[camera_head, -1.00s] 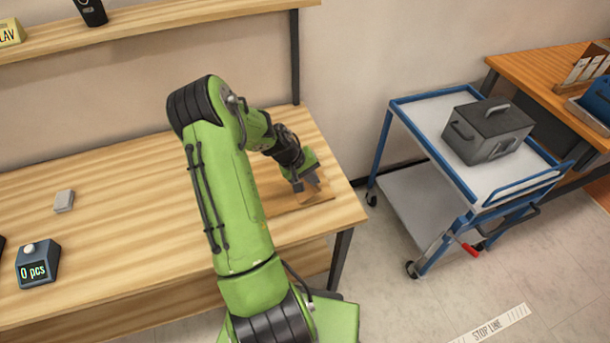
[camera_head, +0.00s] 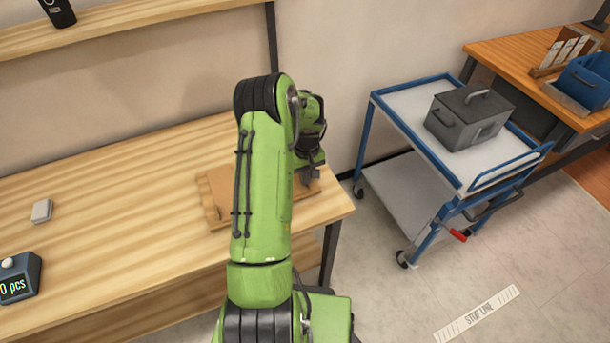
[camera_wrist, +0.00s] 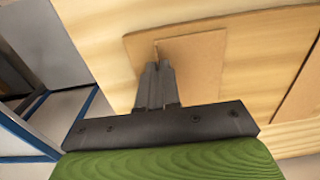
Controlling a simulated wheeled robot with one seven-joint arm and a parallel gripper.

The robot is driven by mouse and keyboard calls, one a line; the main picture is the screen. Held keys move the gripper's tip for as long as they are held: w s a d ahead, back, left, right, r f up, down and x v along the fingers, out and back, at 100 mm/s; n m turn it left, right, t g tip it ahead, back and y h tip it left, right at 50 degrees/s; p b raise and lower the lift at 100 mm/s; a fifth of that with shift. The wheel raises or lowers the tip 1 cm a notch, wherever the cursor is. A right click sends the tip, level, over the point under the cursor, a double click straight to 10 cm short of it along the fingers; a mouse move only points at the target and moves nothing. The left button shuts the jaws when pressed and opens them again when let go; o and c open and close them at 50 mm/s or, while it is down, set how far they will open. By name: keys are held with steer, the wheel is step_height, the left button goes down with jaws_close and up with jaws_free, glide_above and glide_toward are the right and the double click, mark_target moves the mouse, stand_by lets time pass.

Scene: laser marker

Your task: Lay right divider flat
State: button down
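A thin brown panel (camera_wrist: 195,62), which looks like the right divider, lies under and beside my fingertips in the wrist view. It looks flat, and a thin seam or edge shows just beyond the tips. My gripper (camera_wrist: 157,70) has its two fingers close together, with no clear gap. I cannot tell whether a thin edge is between them. In the head view my gripper (camera_head: 311,174) is low over the right end of a brown board (camera_head: 213,200) on the workbench. My arm hides the middle of the board.
The wooden workbench (camera_head: 120,190) is mostly clear to the left, with a small grey block (camera_head: 42,211) and a counter (camera_head: 17,278). A blue-framed trolley (camera_head: 400,105) with a grey lidded box (camera_head: 468,118) stands to the right. A shelf (camera_head: 140,18) hangs above.

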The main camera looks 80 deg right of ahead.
steer(key=c, duration=1.8)
jaws_free()
steer(key=shift+f, duration=0.1)
steer(key=o, duration=0.5)
steer(key=shift+c, duration=0.2)
step_height(320, 180, up, 16)
steer(key=p, duration=0.2)
steer(key=shift+s, duration=0.15)
steer(key=shift+f, duration=0.1)
